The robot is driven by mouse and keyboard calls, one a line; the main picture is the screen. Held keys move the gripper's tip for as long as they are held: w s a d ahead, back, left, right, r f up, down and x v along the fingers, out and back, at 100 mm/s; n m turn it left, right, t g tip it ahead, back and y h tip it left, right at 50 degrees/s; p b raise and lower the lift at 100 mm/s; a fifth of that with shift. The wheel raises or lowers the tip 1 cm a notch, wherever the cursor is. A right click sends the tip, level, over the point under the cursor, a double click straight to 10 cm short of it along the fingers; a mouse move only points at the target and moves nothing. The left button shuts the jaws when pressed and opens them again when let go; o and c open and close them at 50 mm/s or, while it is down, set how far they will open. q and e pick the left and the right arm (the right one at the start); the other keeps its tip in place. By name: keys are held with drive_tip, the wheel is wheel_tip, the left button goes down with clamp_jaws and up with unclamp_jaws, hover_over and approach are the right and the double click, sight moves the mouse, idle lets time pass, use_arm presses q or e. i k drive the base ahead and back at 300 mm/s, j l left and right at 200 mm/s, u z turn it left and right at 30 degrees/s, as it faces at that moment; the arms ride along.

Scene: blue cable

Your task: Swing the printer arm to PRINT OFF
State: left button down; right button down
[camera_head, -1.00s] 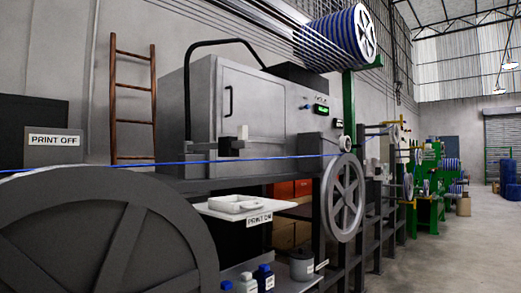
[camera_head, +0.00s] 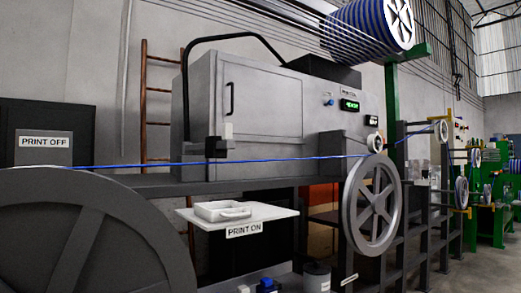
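The grey printer cabinet (camera_head: 270,100) stands in the middle on a dark bench. A small dark block (camera_head: 216,147) with a pale piece (camera_head: 228,131) sits at its front, at the blue cable (camera_head: 290,158); it looks like the printer's arm or head. The cable runs across the view and looks to pass at or just behind the block; contact is unclear. The PRINT OFF label (camera_head: 44,142) is on a grey panel at left. The PRINT ON label (camera_head: 244,230) is on the front of a white shelf (camera_head: 275,217) below the block. Neither gripper shows.
A big dark wheel (camera_head: 90,235) fills the lower left front. A grey spoked wheel (camera_head: 372,205) stands right of the shelf. A white dish (camera_head: 222,211) sits on the shelf, with bottles (camera_head: 266,286) and a grey pot (camera_head: 316,277) below. Open floor (camera_head: 475,268) lies at right.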

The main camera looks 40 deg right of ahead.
sight(215, 147)
drive_tip(key=k+l, duration=0.1)
drive_tip(key=l, duration=0.9)
drive_tip(key=k+l, duration=0.15)
drive_tip(key=l, duration=0.35)
drive_tip(key=k+l, duration=0.1)
drive_tip(key=l, duration=0.35)
